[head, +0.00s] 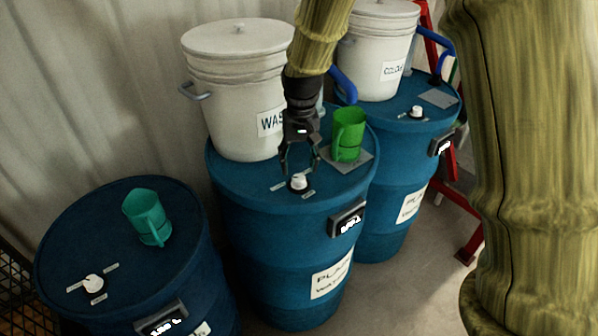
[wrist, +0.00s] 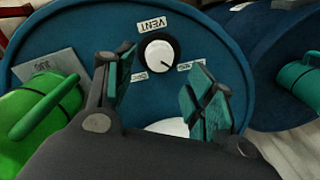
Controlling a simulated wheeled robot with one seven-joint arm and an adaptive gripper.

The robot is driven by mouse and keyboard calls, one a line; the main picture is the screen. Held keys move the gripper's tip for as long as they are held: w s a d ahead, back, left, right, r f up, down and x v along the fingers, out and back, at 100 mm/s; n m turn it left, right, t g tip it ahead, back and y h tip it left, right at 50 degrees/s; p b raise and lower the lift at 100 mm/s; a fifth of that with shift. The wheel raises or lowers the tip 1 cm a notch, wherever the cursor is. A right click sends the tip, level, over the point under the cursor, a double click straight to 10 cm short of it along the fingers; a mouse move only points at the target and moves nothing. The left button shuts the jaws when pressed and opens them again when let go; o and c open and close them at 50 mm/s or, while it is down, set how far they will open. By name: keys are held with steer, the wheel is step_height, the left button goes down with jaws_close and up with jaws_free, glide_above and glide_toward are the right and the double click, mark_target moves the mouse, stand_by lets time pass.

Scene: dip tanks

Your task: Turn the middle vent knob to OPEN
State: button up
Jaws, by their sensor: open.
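The middle vent knob (head: 298,183) is a small white-topped knob on a black base, on the lid of the middle blue drum (head: 230,188). In the wrist view the knob (wrist: 159,52) sits below a VENT label (wrist: 152,25), with two more small labels beside it that I cannot read for certain. A dark pointer line shows on the knob. My gripper (head: 299,168) is open above the knob, pointing down. In the wrist view its green-padded fingers (wrist: 160,92) stand apart on either side, with the knob seen between and beyond them, not gripped.
A white bucket (head: 232,95) stands behind the knob on the same lid. A green jug (head: 348,135) stands on a grey plate to the right. The left drum (head: 60,235) carries a teal jug (head: 147,216) and another knob (head: 94,284). A third drum (head: 375,225) stands right, with a bucket (head: 378,55).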

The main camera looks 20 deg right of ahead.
mark_target(299, 178)
steer(key=shift+s+f+p, duration=0.1)
steer(key=shift+f+p, duration=0.5)
steer(key=shift+f, duration=1.85)
steer(key=c, duration=1)
steer(key=shift+c, duration=0.2)
